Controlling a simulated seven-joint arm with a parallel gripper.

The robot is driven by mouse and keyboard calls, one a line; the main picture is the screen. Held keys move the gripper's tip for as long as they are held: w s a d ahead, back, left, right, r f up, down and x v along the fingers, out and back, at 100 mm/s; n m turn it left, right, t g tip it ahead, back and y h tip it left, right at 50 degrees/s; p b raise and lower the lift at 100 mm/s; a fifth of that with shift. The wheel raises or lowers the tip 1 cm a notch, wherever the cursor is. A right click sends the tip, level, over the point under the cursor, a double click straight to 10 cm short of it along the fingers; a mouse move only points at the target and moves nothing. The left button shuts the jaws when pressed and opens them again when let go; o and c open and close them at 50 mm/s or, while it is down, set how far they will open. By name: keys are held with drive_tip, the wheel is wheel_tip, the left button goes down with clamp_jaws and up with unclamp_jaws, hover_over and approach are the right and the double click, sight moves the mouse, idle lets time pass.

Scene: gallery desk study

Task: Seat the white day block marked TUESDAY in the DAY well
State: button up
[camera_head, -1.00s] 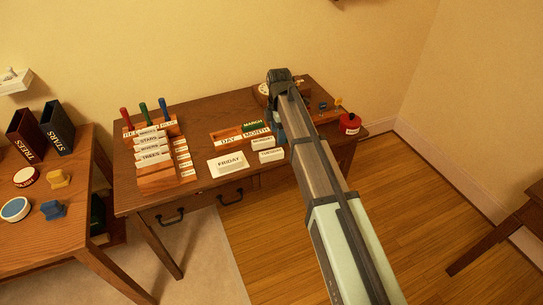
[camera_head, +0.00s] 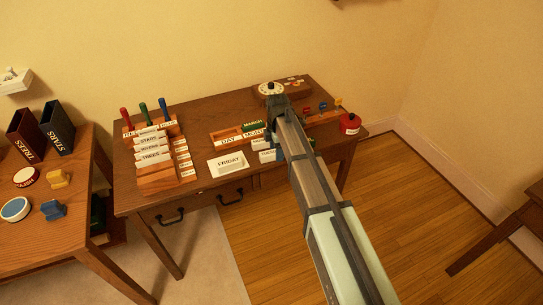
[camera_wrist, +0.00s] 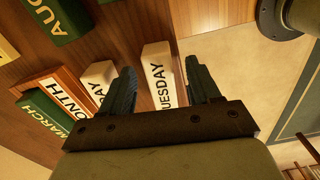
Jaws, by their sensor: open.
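The white TUESDAY block (camera_wrist: 159,72) lies on the desk between the two fingers of my gripper (camera_wrist: 160,88) in the wrist view. The fingers are open, one on each side of it; I cannot tell whether either touches it. In the head view my gripper (camera_head: 270,151) is over the white blocks right of the tray and partly hides them. The calendar tray (camera_head: 228,141) has wells labelled DAY and MONTH. The DAY well (camera_head: 226,133) looks empty. The green MARCH block (camera_head: 252,126) is in the MONTH well.
Another white block (camera_wrist: 98,75), its word partly hidden, lies close beside the left finger. A card rack (camera_head: 157,178) stands left. A white round dial (camera_head: 271,88) and a red pot (camera_head: 350,123) are farther right.

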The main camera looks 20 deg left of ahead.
clamp_jaws()
idle(0.6)
drive_tip(key=shift+r, duration=0.1)
